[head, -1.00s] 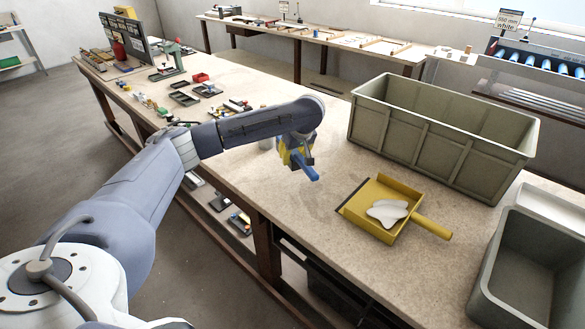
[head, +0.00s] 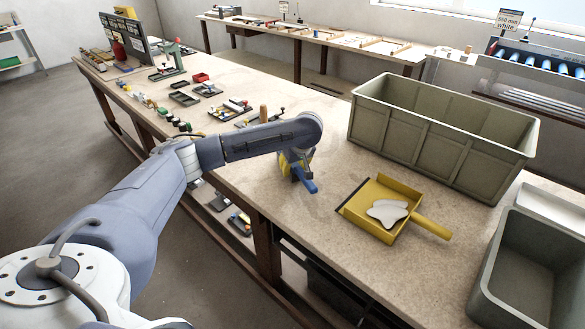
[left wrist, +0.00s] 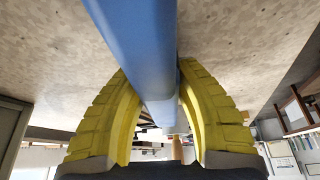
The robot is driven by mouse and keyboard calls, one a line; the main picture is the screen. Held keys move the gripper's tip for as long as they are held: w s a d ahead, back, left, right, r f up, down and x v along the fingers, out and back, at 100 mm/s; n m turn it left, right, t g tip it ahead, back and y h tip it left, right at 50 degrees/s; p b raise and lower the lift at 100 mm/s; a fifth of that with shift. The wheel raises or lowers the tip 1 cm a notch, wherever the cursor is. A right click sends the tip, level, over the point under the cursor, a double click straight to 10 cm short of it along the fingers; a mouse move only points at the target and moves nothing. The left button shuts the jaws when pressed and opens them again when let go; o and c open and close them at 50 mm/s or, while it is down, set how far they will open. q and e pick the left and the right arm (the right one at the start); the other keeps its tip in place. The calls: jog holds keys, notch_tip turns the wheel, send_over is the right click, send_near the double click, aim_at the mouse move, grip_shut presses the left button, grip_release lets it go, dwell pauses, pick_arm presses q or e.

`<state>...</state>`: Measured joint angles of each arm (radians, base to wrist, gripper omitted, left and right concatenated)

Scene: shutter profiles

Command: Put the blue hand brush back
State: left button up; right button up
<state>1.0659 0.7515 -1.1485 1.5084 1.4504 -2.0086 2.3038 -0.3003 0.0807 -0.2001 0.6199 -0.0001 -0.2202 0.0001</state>
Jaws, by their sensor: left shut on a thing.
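The blue hand brush (head: 306,182) is in my left gripper (head: 293,167), over the workbench just left of the yellow dustpan (head: 375,192). In the left wrist view the yellow fingers (left wrist: 155,115) are shut on the brush's blue handle (left wrist: 140,50), which runs up to the top edge. The brush's bristles are hidden. I cannot tell whether the brush touches the bench top. The dustpan lies on the bench with a pale flat patch (head: 388,212) in it. My right gripper does not show.
A large grey-green crate (head: 440,150) stands behind the dustpan, and a grey bin (head: 525,270) stands at the right front. Small trays and parts (head: 225,110) lie along the bench to the far left. The bench top (head: 290,225) in front of the brush is clear.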

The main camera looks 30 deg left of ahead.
pick_arm(q)
jog(key=o, duration=1.1)
jog(key=shift+f, duration=0.1)
jog(key=shift+o, duration=0.2)
jog(key=v, duration=1.2)
